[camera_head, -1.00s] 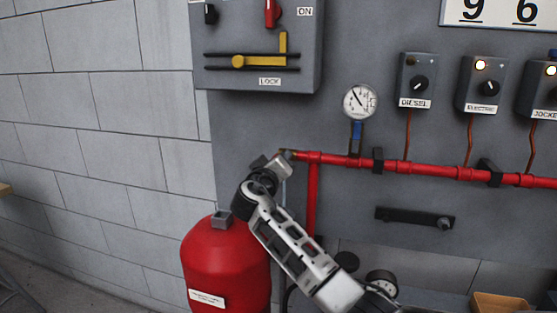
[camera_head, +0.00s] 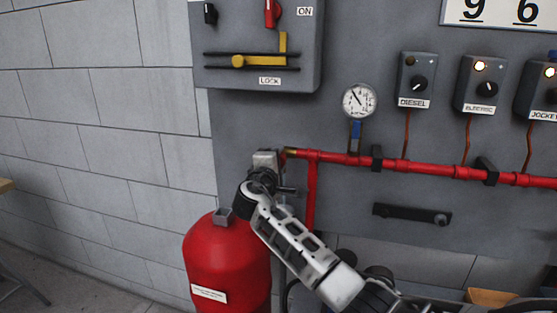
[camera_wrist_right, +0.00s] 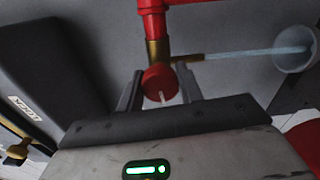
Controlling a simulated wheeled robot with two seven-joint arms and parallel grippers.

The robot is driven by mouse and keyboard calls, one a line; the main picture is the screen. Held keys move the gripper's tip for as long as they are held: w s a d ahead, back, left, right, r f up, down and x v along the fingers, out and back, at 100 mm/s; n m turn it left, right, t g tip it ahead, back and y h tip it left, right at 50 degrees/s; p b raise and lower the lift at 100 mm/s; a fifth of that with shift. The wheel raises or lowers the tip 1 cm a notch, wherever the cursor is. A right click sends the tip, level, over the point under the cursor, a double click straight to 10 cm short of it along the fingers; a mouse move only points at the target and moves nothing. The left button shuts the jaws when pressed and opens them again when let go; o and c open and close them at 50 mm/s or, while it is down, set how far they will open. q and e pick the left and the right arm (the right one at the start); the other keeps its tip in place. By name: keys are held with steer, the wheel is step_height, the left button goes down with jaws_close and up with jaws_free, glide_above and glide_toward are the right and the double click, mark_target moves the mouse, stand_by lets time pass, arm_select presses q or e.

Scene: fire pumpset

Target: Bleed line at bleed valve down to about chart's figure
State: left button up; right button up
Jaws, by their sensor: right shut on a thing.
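The bleed valve (camera_wrist_right: 157,52) is brass with a round red knob (camera_wrist_right: 160,80), at the end of the red pipe. In the right wrist view my right gripper (camera_wrist_right: 159,88) has its fingers on both sides of the knob, shut on it. A pale stream of water runs from the brass spout towards a whitish cup (camera_wrist_right: 295,50). In the head view the right gripper (camera_head: 268,160) is at the pipe's left end and hides the knob; a bit of brass (camera_head: 289,152) shows. The pressure gauge (camera_head: 359,100) has its needle pointing up-left; its figures are too small to read. My left gripper is out of view.
A plate with "9 6" (camera_head: 500,12) hangs at the top right. Control boxes for diesel (camera_head: 414,80) and electric (camera_head: 481,83) are on the panel. A red tank (camera_head: 225,260) stands below the gripper. A grey lever box (camera_head: 300,75) is above.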

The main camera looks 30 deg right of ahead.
steer(key=n, duration=0.4)
steer(key=shift+n, duration=0.3)
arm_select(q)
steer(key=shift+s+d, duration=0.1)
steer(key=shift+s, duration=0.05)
arm_select(e)
steer(key=shift+n, duration=2.3)
steer(key=shift+f, duration=0.1)
steer(key=o, duration=1)
arm_select(q)
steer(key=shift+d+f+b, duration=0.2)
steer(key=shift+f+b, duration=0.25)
steer(key=shift+b, duration=0.6)
arm_select(e)
steer(key=v, duration=1.6)
